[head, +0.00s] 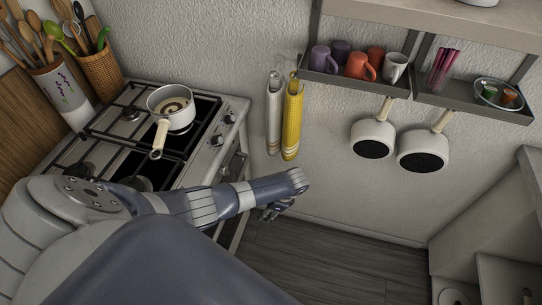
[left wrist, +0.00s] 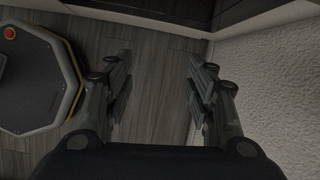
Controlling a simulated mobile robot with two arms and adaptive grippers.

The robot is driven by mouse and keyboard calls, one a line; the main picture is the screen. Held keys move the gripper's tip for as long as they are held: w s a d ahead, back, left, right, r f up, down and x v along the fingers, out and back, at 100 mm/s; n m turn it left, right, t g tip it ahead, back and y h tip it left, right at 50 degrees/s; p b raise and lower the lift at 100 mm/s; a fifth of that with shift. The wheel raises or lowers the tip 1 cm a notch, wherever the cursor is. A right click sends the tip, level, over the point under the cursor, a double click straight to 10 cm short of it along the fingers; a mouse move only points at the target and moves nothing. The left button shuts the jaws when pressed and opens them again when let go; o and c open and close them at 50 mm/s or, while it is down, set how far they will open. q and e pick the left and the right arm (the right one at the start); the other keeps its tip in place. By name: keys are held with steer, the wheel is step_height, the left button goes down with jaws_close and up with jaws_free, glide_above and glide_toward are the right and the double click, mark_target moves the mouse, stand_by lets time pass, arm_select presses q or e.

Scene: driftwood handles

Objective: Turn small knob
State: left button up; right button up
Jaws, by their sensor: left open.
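The stove (head: 240,103) stands at the left in the head view, with several knobs along its front panel. One knob (head: 216,140) sits near the middle of that panel and another knob (head: 229,118) sits farther back. I cannot tell which is the small knob, and my arm may hide others. My left gripper (head: 272,212) is beyond the stove's front, over the floor and apart from the knobs. In the left wrist view my left gripper (left wrist: 160,75) is open and empty, with bare floor between its fingers. My right gripper is not in view.
A white pot (head: 170,105) stands on the burners, its handle toward me. White and yellow towels (head: 292,118) hang on the wall right of the stove. Two pans (head: 373,138) hang under a shelf of mugs. The wood floor (head: 320,262) is clear.

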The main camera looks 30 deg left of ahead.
arm_select(q)
steer(key=shift+n+h, duration=0.4)
steer(key=f, duration=0.1)
steer(key=s+d+f, duration=0.1)
steer(key=f, duration=0.1)
steer(key=s+d+f+b, duration=0.1)
steer(key=f, duration=0.1)
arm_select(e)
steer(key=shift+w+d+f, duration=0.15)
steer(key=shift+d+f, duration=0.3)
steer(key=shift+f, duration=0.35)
